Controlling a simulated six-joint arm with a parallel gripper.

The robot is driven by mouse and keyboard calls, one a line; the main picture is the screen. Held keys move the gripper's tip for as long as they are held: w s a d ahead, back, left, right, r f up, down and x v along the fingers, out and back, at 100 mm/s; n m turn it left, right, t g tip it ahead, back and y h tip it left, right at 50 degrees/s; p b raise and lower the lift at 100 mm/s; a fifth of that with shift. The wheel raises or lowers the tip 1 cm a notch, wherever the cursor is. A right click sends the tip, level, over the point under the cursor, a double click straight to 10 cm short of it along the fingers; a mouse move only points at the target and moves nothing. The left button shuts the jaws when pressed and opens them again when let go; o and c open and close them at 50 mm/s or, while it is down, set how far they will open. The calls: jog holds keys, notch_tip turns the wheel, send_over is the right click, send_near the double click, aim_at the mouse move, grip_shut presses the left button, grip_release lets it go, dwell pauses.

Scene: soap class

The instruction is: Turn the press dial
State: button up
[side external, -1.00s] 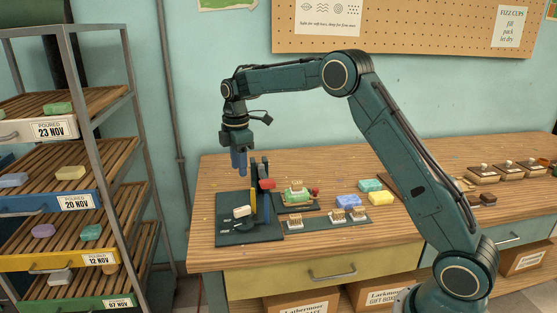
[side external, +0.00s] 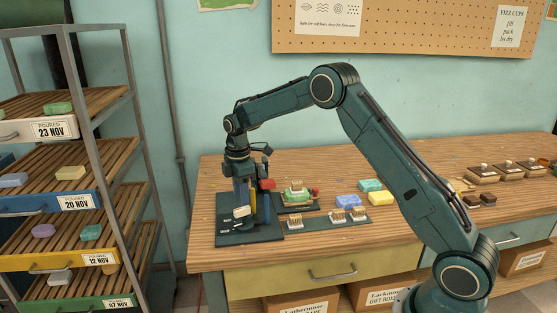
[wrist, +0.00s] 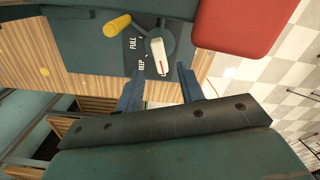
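The press dial is a white knob with a red line (wrist: 158,55), on a dark plate whose labels read FULL and what looks like DEEP. In the side view the white dial (side external: 241,212) sits at the front left of the dark press (side external: 262,234). My gripper (wrist: 160,72) is open, with its two blue fingers apart. The knob shows between and just beyond the fingertips in the wrist view. In the side view my gripper (side external: 241,202) points down right above the dial. I cannot tell whether the fingertips touch it.
The press's red part (wrist: 235,25) is close on the right in the wrist view, and a yellow cylinder (wrist: 117,25) is close to the dial. Soap bars (side external: 347,202) and stamps (side external: 337,215) lie to the right on the bench. A drying rack (side external: 135,140) stands left.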

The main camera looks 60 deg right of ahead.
aim_at(242, 208)
jog(key=shift+f, duration=2.4)
grip_shut()
